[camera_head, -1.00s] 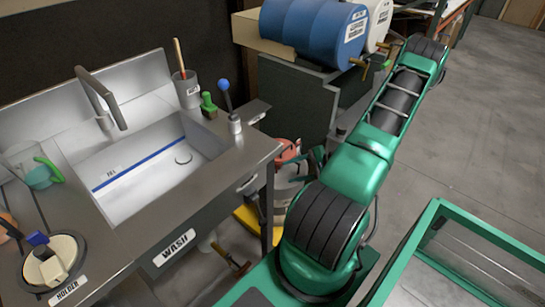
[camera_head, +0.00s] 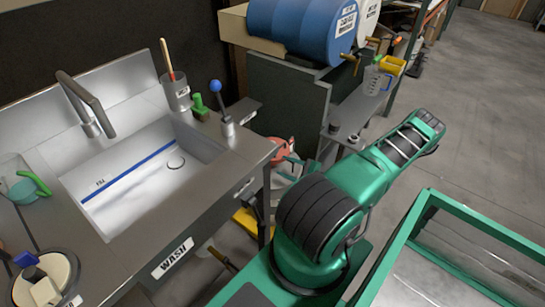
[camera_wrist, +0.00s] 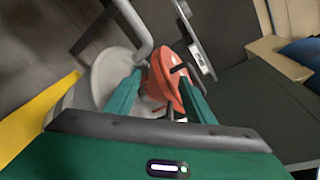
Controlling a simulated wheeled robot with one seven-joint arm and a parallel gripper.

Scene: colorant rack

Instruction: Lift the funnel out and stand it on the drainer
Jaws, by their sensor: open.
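The orange-red funnel (camera_wrist: 163,77) shows in the wrist view ahead of my gripper, over a pale grey round container (camera_wrist: 108,80). In the head view the funnel (camera_head: 278,149) is below the right end of the wash counter, partly hidden. My gripper (camera_wrist: 160,88) is open, its two green fingers on either side of the funnel's lower part in the picture. I cannot tell whether they touch it or how deep the funnel sits. I cannot single out the drainer in these frames.
The steel wash counter (camera_head: 215,160) with its sink is at left. A yellow base (camera_head: 247,222) lies below the funnel. Blue (camera_head: 300,28) and white drums lie on a dark cabinet behind. A green frame (camera_head: 470,212) stands at right, with open floor beyond.

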